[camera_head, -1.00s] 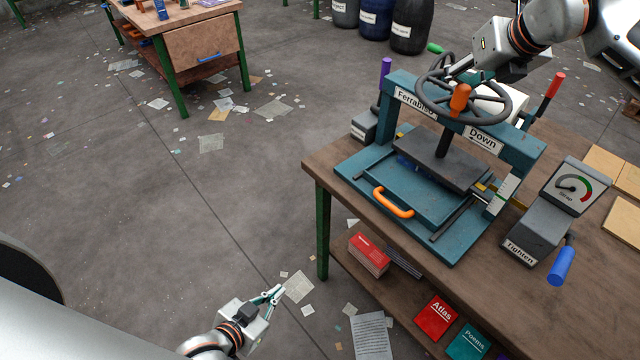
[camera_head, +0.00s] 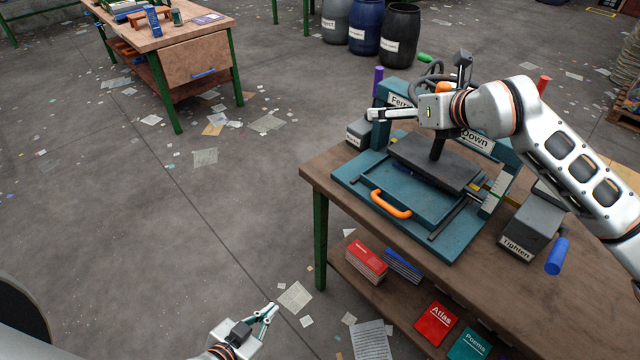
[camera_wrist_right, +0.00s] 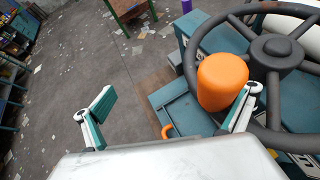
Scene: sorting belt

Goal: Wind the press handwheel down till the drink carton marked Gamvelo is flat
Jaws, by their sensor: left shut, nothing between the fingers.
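The teal press (camera_head: 455,235) stands on the brown table, with an orange handle (camera_head: 390,203) in front. Its dark handwheel (camera_head: 432,72) is mostly hidden behind my right arm; it shows in the right wrist view (camera_wrist_right: 275,55) with its orange knob (camera_wrist_right: 222,82). The grey press plate (camera_head: 430,160) is level above the bed. A dark blue patch shows under it; I cannot tell whether that is the Gamvelo carton, and no such marking is readable. My right gripper (camera_wrist_right: 172,98) is open, its right finger close to the knob. My left gripper (camera_head: 268,312) is shut and empty, low over the floor.
A grey box (camera_head: 530,228) marked Tighten with a blue handle (camera_head: 557,256) stands right of the press. A purple lever (camera_head: 378,82) rises at its back left. Books (camera_head: 436,317) lie on the lower shelf. The floor to the left is open, with scattered paper.

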